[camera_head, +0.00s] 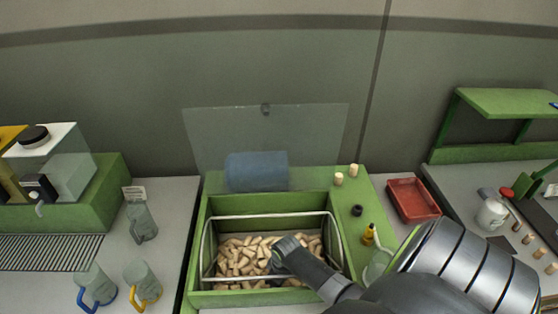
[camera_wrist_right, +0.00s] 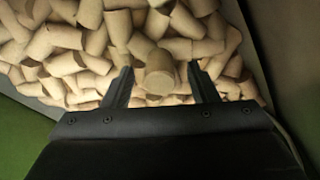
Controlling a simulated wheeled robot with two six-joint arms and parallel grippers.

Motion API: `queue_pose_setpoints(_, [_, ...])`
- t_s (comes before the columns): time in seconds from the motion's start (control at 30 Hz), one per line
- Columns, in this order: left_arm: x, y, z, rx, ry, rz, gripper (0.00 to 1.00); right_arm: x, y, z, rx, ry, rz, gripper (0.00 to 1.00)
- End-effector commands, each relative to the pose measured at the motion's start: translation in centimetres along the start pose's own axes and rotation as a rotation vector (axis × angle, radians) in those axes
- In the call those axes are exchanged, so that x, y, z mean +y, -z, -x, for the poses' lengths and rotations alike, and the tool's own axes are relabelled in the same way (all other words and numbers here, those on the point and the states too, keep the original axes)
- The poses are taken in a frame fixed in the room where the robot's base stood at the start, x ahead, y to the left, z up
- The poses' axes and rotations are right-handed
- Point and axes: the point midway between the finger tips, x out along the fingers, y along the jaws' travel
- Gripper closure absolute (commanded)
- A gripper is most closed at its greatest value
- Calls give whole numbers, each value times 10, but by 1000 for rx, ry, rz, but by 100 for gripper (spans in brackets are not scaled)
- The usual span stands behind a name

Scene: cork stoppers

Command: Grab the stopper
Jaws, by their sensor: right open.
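Many pale cork stoppers (camera_head: 241,257) lie heaped in a green bin (camera_head: 197,243) in the head view. My right arm reaches in from the lower right, and its gripper (camera_head: 276,268) is down at the heap, its fingers mostly hidden there. In the right wrist view the right gripper (camera_wrist_right: 161,88) is open, with its two dark fingers among the corks. One stopper (camera_wrist_right: 160,75) shows its round end between the fingertips. I cannot tell whether either finger touches it. My left gripper is not in view.
A clear lid (camera_head: 225,135) stands raised behind the bin, and a metal frame (camera_head: 206,245) spans its opening. Two corks (camera_head: 338,179) stand on the green ledge at right. A red tray (camera_head: 413,199) is beyond it. Glass mugs (camera_head: 143,280) stand left of the bin.

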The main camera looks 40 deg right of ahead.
Motion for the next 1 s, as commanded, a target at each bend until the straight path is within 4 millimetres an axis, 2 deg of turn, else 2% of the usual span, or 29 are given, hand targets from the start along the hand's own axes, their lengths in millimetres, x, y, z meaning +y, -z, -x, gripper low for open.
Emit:
queue_pose_setpoints(0.17, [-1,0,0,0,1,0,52,0,0,0,0,0,0,47])
queue_pose_setpoints(0.2, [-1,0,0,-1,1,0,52,0,0,0,0,0,0,49])
queue_pose_setpoints(0.53, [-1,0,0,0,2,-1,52,0,0,0,0,0,0,93])
queue_pose_setpoints(1.0, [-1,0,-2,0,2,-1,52,0,1,6,1,-1,-1,94])
